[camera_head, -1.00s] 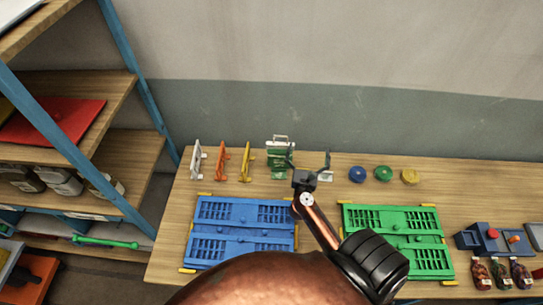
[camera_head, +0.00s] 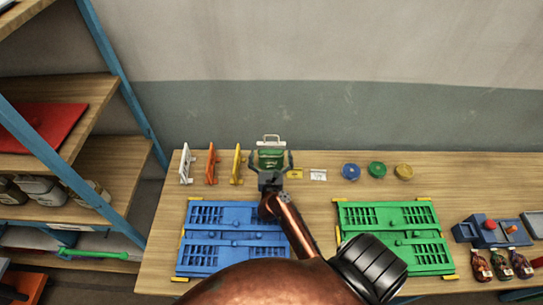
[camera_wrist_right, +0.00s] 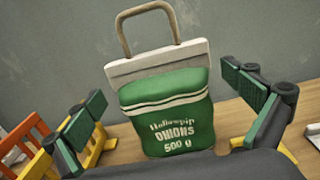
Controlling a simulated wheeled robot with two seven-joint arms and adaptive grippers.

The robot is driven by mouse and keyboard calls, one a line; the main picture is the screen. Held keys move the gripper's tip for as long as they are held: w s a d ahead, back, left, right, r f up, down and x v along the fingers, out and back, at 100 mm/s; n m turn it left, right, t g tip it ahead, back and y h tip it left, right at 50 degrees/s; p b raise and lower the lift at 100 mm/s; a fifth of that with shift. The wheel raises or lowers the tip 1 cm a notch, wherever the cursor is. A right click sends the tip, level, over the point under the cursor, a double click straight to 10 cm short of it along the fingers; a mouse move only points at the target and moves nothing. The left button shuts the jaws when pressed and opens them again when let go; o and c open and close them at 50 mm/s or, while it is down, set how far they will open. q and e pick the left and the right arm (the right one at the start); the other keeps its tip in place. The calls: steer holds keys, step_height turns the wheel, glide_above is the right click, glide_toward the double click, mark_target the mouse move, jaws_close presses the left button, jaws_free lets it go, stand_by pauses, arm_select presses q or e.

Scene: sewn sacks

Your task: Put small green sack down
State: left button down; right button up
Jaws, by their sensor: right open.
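The small green sack (camera_head: 271,158) stands upright at the back of the wooden table. It has a white top band with a metal handle, and in the right wrist view (camera_wrist_right: 170,110) its label reads "ONIONS 500 g". My right gripper (camera_head: 270,163) is open in front of it, with one finger on each side. In the right wrist view the finger pads are apart from the sack, with gaps on both sides. My left gripper is not in view.
White (camera_head: 187,163), orange (camera_head: 211,163) and yellow (camera_head: 237,163) stands are left of the sack. Blue (camera_head: 234,235) and green (camera_head: 396,234) slotted panels lie nearer.

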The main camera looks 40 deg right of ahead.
steer(key=shift+x, duration=1.2)
steer(key=shift+c, duration=0.7)
steer(key=c, duration=1.7)
steer(key=shift+c, duration=0.7)
steer(key=shift+r, duration=0.1)
